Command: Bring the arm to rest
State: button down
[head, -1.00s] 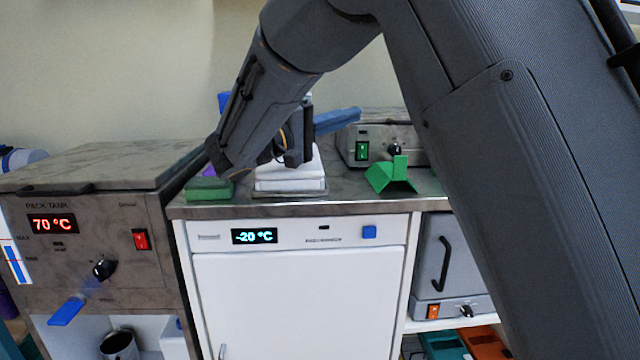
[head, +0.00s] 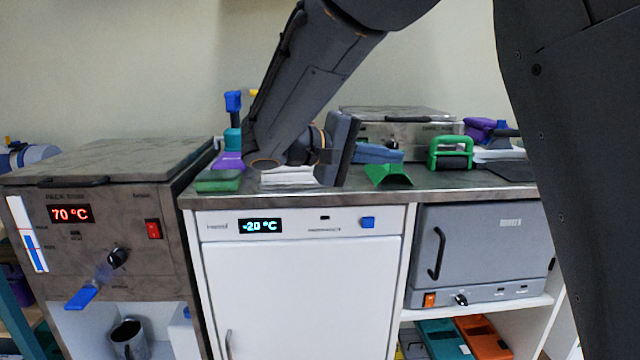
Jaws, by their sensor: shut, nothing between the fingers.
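My arm comes in from the top right and bends down over the counter. My gripper (head: 340,150) is at its end, a dark block just above the right end of a white folded stack (head: 288,177). The gripper is shut, with nothing seen held in it. Its fingertips are mostly hidden, so I cannot tell whether it touches the stack. A blue flat item (head: 378,153) shows just to the right of the gripper, partly hidden behind it.
A green block (head: 218,181) and a green wedge-shaped piece (head: 388,175) lie near the counter's front edge. The pack tank (head: 110,165) is at left.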

jog(key=s+d+f+n+g+y, duration=0.1)
jog(key=s+d+f+g+y, duration=0.15)
jog(key=s+f, duration=0.35)
jog(key=s+d+f+g+y, duration=0.1)
jog(key=s+f+g+y, duration=0.1)
jog(key=s+f+y, duration=0.45)
jog(key=s+a+f+m+g+y+p, duration=0.1)
jog(key=s+a+f+y, duration=0.25)
jog(key=s, duration=0.55)
jog(key=s+a+f+g+y, duration=0.1)
jog(key=s+a+f+y, duration=0.2)
jog(key=s, duration=0.5)
jog(key=d+r+m+p, duration=0.1)
jog(key=d+r+p, duration=0.3)
jog(key=p, duration=0.6)
jog(key=d+r+m+h+p, duration=0.1)
jog(key=d+r+p, duration=0.3)
jog(key=r+p, duration=0.4)
jog(key=shift+d+r+m+p, duration=0.15)
jog(key=shift+d+m+p, duration=0.2)
jog(key=shift+m+p, duration=0.5)
jog(key=shift+s+t, duration=0.1)
jog(key=shift+t, duration=0.15)
